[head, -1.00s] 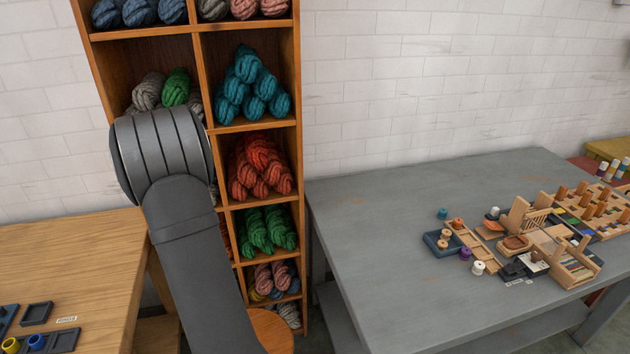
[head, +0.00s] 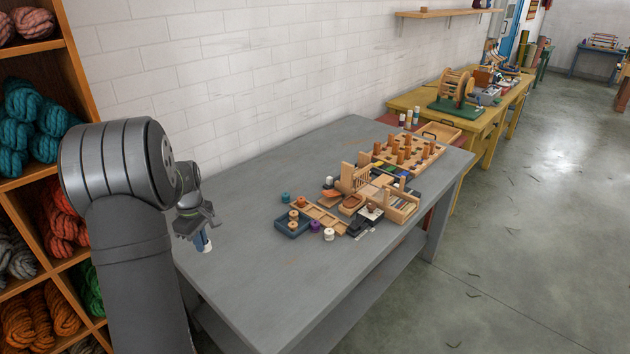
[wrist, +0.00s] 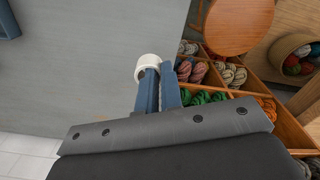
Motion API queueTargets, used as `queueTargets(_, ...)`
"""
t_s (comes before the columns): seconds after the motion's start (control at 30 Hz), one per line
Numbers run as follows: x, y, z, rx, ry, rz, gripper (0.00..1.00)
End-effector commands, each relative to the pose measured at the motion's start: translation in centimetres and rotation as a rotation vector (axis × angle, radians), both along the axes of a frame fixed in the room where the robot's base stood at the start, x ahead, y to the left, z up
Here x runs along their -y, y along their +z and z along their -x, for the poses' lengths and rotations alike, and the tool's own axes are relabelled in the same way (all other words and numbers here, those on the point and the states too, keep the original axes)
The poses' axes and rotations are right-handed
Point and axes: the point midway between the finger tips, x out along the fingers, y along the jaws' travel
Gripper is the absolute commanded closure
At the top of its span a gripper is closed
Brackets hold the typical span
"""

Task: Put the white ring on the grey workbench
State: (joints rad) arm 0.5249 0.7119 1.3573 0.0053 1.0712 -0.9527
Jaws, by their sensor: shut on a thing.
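My gripper (head: 198,236) hangs above the near left end of the grey workbench (head: 262,185), fingers pointing down. In the wrist view its blue fingers (wrist: 158,77) are shut on the white ring (wrist: 147,64), which sticks out past their tips. The ring also shows as a small pale spot below the gripper in the head view (head: 207,247). In the wrist view the ring appears against the workbench surface (wrist: 75,60), close to its edge. I cannot tell how high it is above the top.
Bare surface lies around the gripper's end of the workbench. A blue tray (head: 288,231), white spool (head: 329,234), wooden trays and a peg board (head: 408,160) stand farther right. A wool shelf (head: 35,170) borders the left. A round stool (wrist: 238,25) shows in the wrist view.

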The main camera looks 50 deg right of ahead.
Motion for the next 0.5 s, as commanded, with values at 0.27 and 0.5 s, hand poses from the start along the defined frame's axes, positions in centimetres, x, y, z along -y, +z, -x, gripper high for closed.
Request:
queueTargets(0.27,10.5,0.0,8.0,0.001,-0.211,0.000,1.00)
queueTargets(0.5,16.6,-0.1,14.8,0.001,-0.355,-0.001,1.00)
